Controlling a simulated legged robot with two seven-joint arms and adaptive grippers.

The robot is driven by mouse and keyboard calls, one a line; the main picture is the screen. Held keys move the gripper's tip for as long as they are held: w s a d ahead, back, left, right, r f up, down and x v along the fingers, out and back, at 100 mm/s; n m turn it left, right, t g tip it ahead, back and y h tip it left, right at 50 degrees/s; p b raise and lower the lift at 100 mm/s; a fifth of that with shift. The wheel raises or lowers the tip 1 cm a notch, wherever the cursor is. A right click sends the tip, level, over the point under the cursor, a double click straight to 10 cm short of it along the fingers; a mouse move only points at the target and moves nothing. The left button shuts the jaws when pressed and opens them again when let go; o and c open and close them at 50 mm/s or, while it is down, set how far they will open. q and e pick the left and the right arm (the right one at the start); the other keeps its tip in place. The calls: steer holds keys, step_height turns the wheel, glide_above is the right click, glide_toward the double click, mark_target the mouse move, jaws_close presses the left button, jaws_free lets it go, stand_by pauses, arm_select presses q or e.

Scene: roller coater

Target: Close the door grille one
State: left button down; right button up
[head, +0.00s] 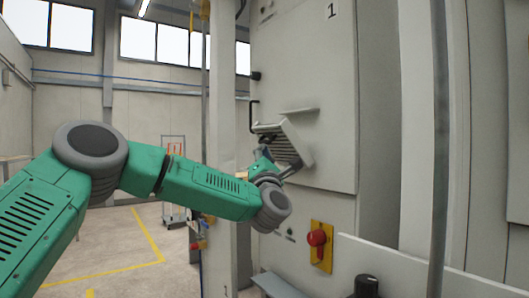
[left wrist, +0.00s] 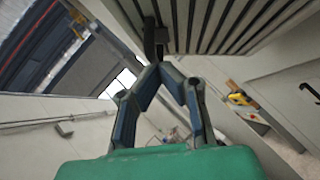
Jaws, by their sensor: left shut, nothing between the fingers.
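The door grille (head: 284,141) is a slatted grey panel on the front of the tall grey cabinet marked 1 (head: 305,75). It stands out from the cabinet face at a tilt, so it looks open. In the left wrist view its slats (left wrist: 232,18) fill the upper right. My left gripper (head: 264,158) is at the grille's lower left side, partly hidden by its own wrist. In the left wrist view its fingertips (left wrist: 160,68) meet, shut and empty, just by a black bracket (left wrist: 154,38) at the slats. I cannot tell whether they touch it. My right gripper is not in view.
A small ledge (head: 299,111) juts out above the grille. A red knob on a yellow plate (head: 319,240) is below it. A grey post (head: 220,90) stands just left of the cabinet. Open floor with yellow lines (head: 120,252) lies to the left.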

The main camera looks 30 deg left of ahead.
mark_target(274, 131)
arm_select(q)
steer(key=shift+w+a+r+m+h+p, duration=0.1)
steer(key=shift+w+r+m+h+p, duration=0.2)
steer(key=shift+r+m+h+p, duration=0.4)
steer(key=shift+w+d+r+m+h+p, duration=0.1)
steer(key=shift+w+r+m+h+p, duration=0.35)
steer(key=shift+m, duration=0.45)
steer(key=shift+w+a+r+m+h+p, duration=0.1)
steer(key=shift+w+r+m+h+p, duration=0.05)
steer(key=shift+r+m+h+p, duration=0.55)
steer(key=shift+w+d+r+m+g+h+p, duration=0.4)
steer(key=shift+w+r+m+h+p, duration=0.3)
steer(key=shift+m, duration=0.4)
steer(key=shift+w+d+r+m+h, duration=0.2)
steer(key=shift+w+m+h, duration=0.05)
steer(key=shift+m, duration=0.05)
steer(key=shift+w+d+r, duration=0.15)
steer(key=shift+w+r, duration=0.05)
steer(key=shift+w, duration=0.15)
steer(key=shift+w+d+r, duration=0.15)
steer(key=shift+w+r, duration=0.1)
steer(key=shift+w, duration=0.5)
steer(key=shift+w+d+r, duration=0.15)
steer(key=shift+w+r, duration=0.05)
steer(key=shift+w, duration=0.05)
steer(key=shift+r, duration=0.15)
